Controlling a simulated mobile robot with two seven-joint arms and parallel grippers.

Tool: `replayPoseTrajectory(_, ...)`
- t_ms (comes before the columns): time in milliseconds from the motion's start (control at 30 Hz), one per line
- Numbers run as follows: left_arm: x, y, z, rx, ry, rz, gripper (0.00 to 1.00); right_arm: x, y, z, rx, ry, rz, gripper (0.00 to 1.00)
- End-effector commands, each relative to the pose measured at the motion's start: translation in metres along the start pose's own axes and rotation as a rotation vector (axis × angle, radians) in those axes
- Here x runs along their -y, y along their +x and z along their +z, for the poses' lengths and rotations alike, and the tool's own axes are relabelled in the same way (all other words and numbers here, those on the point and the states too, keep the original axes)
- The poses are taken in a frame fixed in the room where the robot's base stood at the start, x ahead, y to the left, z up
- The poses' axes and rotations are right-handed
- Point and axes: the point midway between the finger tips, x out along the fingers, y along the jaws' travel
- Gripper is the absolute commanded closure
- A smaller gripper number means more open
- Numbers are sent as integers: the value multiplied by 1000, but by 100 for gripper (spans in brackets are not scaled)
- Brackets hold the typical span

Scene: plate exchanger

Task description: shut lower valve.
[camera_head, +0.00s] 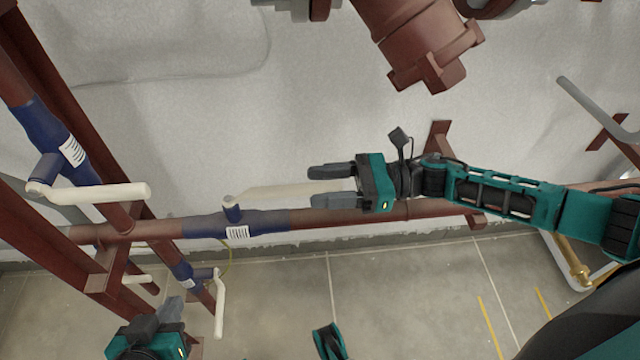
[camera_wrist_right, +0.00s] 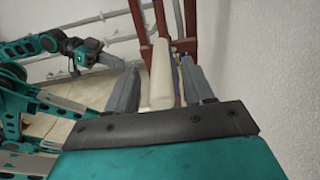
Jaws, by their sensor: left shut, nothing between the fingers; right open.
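A blue valve (camera_head: 250,222) sits on the low horizontal pipe, with a long cream lever (camera_head: 275,192) lying roughly along that pipe. My right gripper (camera_head: 314,186) is open, its fingers on either side of the lever's free end. In the right wrist view the lever (camera_wrist_right: 160,75) stands between the two spread fingers (camera_wrist_right: 163,75); contact cannot be told. My left gripper (camera_head: 170,307) is shut and empty at the lower left, below the small valve. It also shows in the right wrist view (camera_wrist_right: 112,61), apart from the lever.
Another blue valve (camera_head: 45,135) with a cream lever (camera_head: 95,193) is at upper left. A smaller blue valve (camera_head: 187,274) with a cream lever (camera_head: 219,305) is below. Red posts stand at left. A pale wall (camera_head: 200,120) lies behind; the tiled floor (camera_head: 400,290) is mostly clear.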

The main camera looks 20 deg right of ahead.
Motion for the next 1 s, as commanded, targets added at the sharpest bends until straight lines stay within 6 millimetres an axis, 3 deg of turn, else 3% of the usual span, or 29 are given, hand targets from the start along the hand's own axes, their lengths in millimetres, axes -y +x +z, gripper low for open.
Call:
replayPoseTrajectory(133,0,0,1,1,0,0,100,0,10,0,-1,-1,0,48)
replayPoseTrajectory(433,1,0,1,2,0,-1,100,0,11,0,-1,0,0,49)
replayPoseTrajectory(1000,1,0,1,3,-1,-2,100,0,10,0,-1,0,-1,100)
